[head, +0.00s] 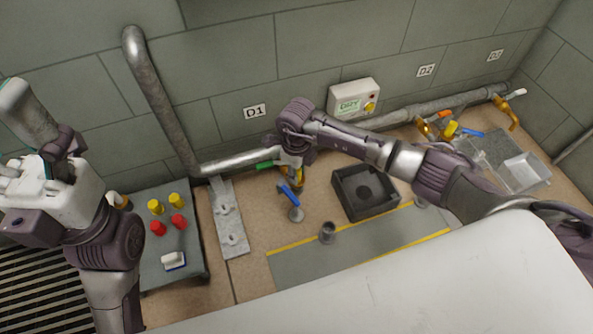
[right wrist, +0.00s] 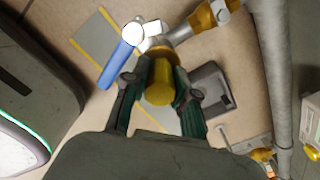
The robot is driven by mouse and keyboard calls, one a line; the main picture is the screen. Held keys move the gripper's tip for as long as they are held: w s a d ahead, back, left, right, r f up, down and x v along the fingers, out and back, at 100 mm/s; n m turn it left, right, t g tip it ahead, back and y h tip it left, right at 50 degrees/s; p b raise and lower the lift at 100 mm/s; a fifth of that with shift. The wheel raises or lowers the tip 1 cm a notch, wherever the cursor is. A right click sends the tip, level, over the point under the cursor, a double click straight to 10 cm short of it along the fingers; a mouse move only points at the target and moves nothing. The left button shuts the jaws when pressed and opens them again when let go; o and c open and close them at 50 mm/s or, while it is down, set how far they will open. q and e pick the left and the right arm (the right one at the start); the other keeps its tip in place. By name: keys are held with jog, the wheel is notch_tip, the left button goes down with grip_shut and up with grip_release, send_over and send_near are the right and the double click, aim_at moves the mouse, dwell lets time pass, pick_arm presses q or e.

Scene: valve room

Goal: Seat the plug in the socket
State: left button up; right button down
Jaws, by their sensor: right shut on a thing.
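In the right wrist view, my right gripper (right wrist: 160,88) is shut on a yellow cylindrical plug (right wrist: 158,86), held between its green-sided fingers. In the head view, the right gripper (head: 284,166) is partly hidden by my wrist, beside a valve with a blue handle (head: 288,195). The same blue handle (right wrist: 118,62) and a brass fitting (right wrist: 207,17) show near the plug in the wrist view. I cannot tell whether the plug touches the fitting, and a socket opening is not clear. My left arm is at the left; its fingertips do not show.
Metal pipe (head: 240,162) runs along the wall. A clear bin (head: 535,183) is far right.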

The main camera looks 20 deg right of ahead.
jog(key=shift+f, duration=0.4)
dwell(0.4)
jog(key=shift+c, duration=1.7)
grip_release()
